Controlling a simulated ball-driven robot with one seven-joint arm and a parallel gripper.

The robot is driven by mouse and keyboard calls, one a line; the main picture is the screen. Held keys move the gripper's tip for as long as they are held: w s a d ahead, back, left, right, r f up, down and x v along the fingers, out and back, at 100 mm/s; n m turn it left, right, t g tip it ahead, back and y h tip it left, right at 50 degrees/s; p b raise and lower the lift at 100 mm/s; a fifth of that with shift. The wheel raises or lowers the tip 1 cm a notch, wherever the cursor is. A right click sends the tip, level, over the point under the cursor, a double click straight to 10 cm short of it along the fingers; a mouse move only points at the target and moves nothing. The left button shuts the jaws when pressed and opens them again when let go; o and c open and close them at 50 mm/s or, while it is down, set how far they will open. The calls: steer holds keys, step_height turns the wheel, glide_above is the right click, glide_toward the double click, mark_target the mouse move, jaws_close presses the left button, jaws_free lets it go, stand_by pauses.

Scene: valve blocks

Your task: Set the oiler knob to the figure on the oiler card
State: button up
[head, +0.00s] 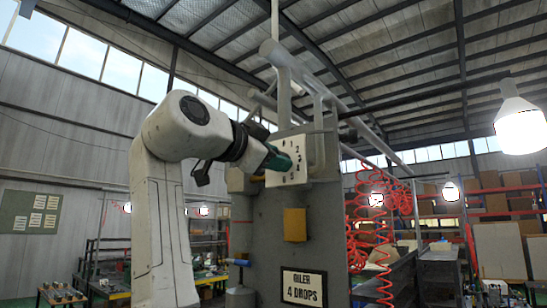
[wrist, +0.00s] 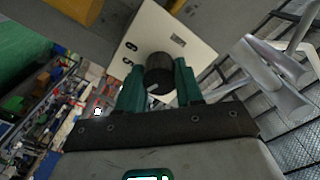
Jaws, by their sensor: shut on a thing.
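The oiler card (head: 302,288) is low on the grey panel and reads "OILER 4 DROPS". The white dial plate (head: 301,174) is higher on the same panel, with figures around it; 1, 2 and 3 can be made out. The dial plate also shows in the wrist view (wrist: 183,35), where two figures are visible on its left. The dark round oiler knob (wrist: 160,73) stands out from the plate. My gripper (head: 279,160) has green fingers, shut on the knob from both sides. The knob is hidden in the head view, and I cannot tell which figure it points to.
A yellow block (head: 294,224) is on the panel below the dial. Grey pipes (head: 319,135) run beside and above the dial. Red coiled hoses (head: 370,215) hang to the right of the panel. A bright lamp (head: 520,125) hangs at upper right.

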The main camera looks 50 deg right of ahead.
steer(key=shift+m, duration=1.1)
steer(key=o, duration=1)
steer(key=shift+o, duration=0.2)
steer(key=shift+a, duration=0.1)
steer(key=a+b, duration=0.3)
steer(key=a, duration=0.7)
steer(key=shift+s+a, duration=0.2)
steer(key=shift+a, duration=0.15)
steer(key=shift+f, duration=0.1)
